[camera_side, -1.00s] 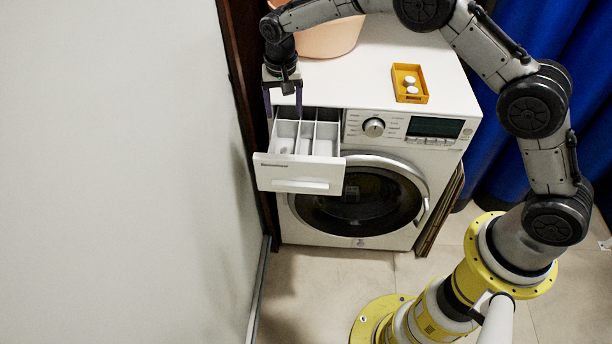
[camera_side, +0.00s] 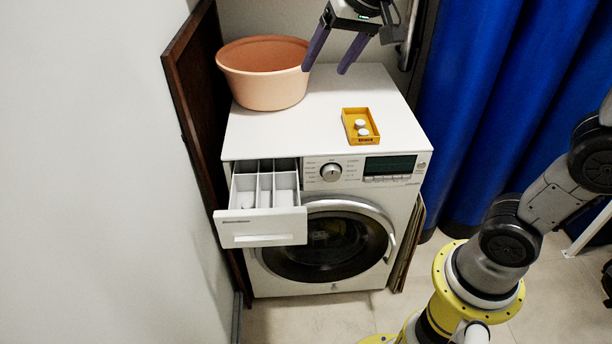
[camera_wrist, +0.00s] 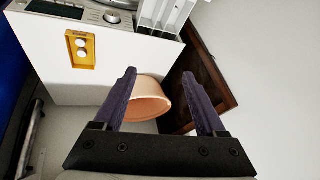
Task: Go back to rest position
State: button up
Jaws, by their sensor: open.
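My gripper (camera_side: 323,71) is raised above the back of the washing machine (camera_side: 318,92), just right of the orange basin in the side view. Its two dark purple fingers are spread with nothing between them. In the wrist view the gripper (camera_wrist: 159,73) is open too, with the basin (camera_wrist: 146,98) showing beyond and between the fingers. The detergent drawer (camera_side: 262,228) is pulled out at the machine's front left, away from the gripper. A small pale shape (camera_side: 246,199) shows in its left compartment; I cannot tell what it is.
A yellow tray (camera_side: 349,137) with two white tablets (camera_side: 361,127) sits on the machine top. The orange basin (camera_side: 262,82) stands at the back left. A brown panel (camera_side: 190,80) and pale wall bound the left, a blue curtain (camera_side: 480,110) the right. The top's middle is clear.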

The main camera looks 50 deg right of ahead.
jog(key=s+d+f+n+t, duration=0.1)
jog(key=s+f+n, duration=0.1)
jog(key=s, duration=1.1)
jog(key=s+f+n+g, duration=0.1)
jog(key=s+f+n, duration=0.3)
jog(key=s+f, duration=0.3)
jog(key=shift+s+f, duration=0.25)
jog(key=shift+f, duration=0.15)
jog(key=shift+d, duration=0.1)
